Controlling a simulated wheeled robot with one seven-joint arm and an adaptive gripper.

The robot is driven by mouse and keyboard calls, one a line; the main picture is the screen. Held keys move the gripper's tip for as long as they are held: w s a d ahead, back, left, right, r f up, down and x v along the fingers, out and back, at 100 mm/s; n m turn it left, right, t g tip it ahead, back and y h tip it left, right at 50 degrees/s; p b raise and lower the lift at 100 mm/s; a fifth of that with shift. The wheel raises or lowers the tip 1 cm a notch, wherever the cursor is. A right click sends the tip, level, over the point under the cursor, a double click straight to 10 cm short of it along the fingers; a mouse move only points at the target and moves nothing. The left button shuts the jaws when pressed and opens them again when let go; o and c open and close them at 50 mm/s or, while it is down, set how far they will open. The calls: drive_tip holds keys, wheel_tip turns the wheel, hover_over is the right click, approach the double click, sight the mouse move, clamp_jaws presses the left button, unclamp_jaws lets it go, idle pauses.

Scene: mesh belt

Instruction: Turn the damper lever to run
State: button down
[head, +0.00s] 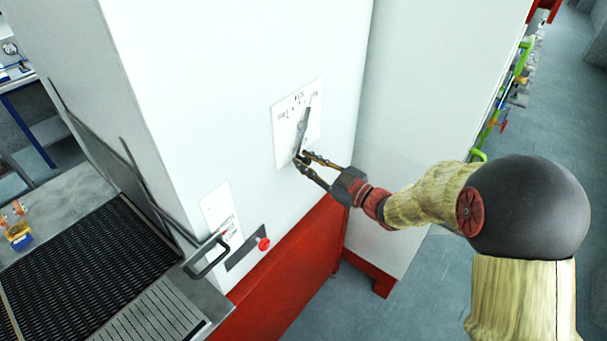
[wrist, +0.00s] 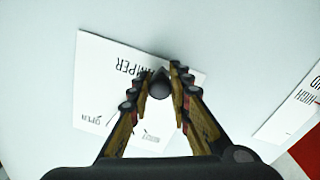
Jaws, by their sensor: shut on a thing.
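The damper plate (head: 284,133) is a white label panel on the tall white housing. It also shows in the wrist view (wrist: 103,72), with part of the word DAMPER and smaller labels near its lower edge. A thin grey lever (head: 304,124) lies slanted across the plate, its upper end near the marks at the plate's top right. My gripper (head: 300,157) is at the lever's lower end. In the wrist view my gripper (wrist: 162,77) is shut on a dark round knob (wrist: 160,88) between its fingertips. The lever's shaft is hidden there.
A red button (head: 263,243) and a second white label (head: 222,214) sit lower left on the housing. A black handle (head: 207,258) juts out beside the dark mesh belt (head: 85,255). Clear floor (head: 425,290) lies at right.

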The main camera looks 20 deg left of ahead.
drive_tip(key=w+n+b, duration=0.1)
drive_tip(key=b, duration=0.1)
drive_tip(key=w+d+n+b, duration=0.1)
drive_tip(key=n+b, duration=0.1)
drive_tip(key=w+n+b, duration=0.1)
drive_tip(key=b, duration=0.2)
drive_tip(key=shift+d+f+n, duration=0.2)
drive_tip(key=shift+f+n, duration=0.1)
drive_tip(key=shift+w, duration=0.1)
drive_tip(key=c, duration=1.6)
unclamp_jaws()
drive_tip(key=shift+c, duration=0.2)
drive_tip(key=v, duration=1.2)
drive_tip(key=shift+f, duration=0.2)
